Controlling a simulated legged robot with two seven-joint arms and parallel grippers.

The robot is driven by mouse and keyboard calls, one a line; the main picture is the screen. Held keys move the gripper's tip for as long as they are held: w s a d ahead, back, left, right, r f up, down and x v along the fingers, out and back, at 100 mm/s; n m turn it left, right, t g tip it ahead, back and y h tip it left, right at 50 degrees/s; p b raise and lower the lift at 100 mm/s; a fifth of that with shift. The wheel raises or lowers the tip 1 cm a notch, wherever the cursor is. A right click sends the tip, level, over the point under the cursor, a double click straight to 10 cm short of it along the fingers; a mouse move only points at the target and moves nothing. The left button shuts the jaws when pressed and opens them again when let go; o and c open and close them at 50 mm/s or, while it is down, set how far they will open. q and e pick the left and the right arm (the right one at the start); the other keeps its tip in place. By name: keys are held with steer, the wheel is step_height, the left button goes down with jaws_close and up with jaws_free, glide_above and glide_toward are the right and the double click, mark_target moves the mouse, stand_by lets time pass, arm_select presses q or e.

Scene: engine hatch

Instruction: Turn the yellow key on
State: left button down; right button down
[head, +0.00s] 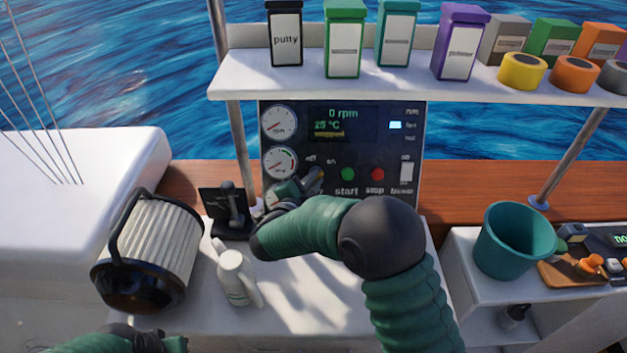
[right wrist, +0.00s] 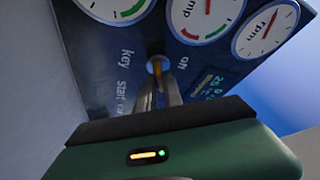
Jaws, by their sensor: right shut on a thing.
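The yellow key (right wrist: 157,70) sits in a round lock on the dark engine panel (head: 393,150), beside the printed "on" and "key" labels in the right wrist view. My right gripper (right wrist: 168,88) is shut on the key, with its two fingers around it. In the head view the right gripper (head: 314,180) reaches the panel just below the "off" and "on" labels and largely hides the key. The exact turn of the key is hard to tell. Part of my left arm shows at the bottom left of the head view; its fingers are not visible.
A green start button (head: 348,174), red stop button (head: 377,174) and white blower switch (head: 406,171) are right of the key. A black lever (head: 233,210), white bottle (head: 233,277) and pleated filter (head: 155,245) stand left. A shelf (head: 400,82) with boxes hangs above.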

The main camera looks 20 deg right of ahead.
steer(key=shift+f, duration=0.15)
steer(key=c, duration=1.5)
jaws_free()
steer(key=v, duration=1.7)
steer(key=shift+p, duration=0.35)
